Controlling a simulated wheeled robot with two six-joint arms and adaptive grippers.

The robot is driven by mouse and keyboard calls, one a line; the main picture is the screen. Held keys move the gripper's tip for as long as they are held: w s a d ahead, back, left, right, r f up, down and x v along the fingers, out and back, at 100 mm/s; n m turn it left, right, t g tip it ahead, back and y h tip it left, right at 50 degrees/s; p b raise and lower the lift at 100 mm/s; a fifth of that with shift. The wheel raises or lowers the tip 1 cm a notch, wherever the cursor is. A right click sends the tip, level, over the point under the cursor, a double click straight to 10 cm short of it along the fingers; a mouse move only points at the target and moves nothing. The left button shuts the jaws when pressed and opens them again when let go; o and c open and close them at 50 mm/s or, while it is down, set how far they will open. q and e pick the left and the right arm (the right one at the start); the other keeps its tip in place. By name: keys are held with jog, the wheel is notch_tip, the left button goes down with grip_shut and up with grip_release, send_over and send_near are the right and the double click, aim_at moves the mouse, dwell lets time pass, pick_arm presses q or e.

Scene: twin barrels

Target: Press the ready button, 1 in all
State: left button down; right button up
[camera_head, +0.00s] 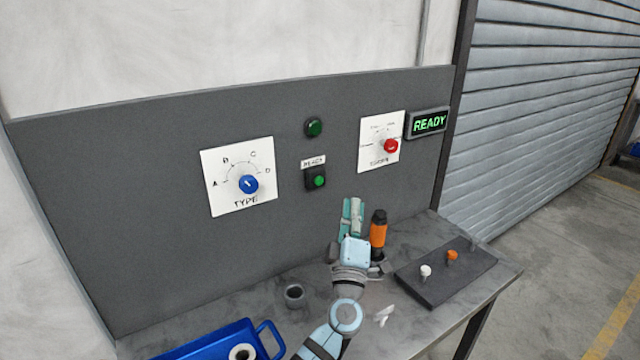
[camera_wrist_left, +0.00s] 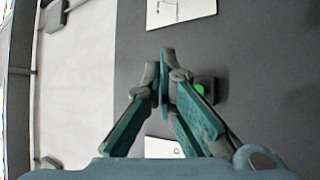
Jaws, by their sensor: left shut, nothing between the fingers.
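The ready button (camera_head: 319,181) is a green round button in a dark box on the grey panel, under a white READY label. My left gripper (camera_head: 352,203) is shut and empty, in front of the panel, to the right of the button and lower in the head view. In the left wrist view the green button (camera_wrist_left: 200,88) shows just to the right of the shut fingertips (camera_wrist_left: 162,60), partly behind a finger. I see no clear contact. My right gripper is not in view.
A blue TYPE knob (camera_head: 248,184), a red knob (camera_head: 390,146), a dark green lamp (camera_head: 313,128) and a lit READY sign (camera_head: 430,123) are on the panel. An orange-and-black cylinder (camera_head: 378,232), a grey cup (camera_head: 294,295), a peg board (camera_head: 436,284) and a blue tray (camera_head: 215,345) are on the table.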

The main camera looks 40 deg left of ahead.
aim_at(319, 181)
pick_arm(q)
jog(key=w+a+b, duration=0.2)
jog(key=a, duration=0.6)
jog(key=shift+w+a+b, duration=0.25)
jog(key=shift+w+b, duration=0.05)
jog(key=shift+b, duration=0.1)
dwell(1.0)
jog(key=shift+w+a, duration=0.15)
jog(key=shift+a, duration=0.25)
jog(key=shift+w+a, duration=0.15)
jog(key=shift+a, duration=0.35)
dwell(0.6)
jog(key=shift+d, duration=0.15)
jog(key=shift+s+d+p, duration=0.3)
jog(key=shift+d+p, duration=0.35)
jog(key=shift+d, duration=0.1)
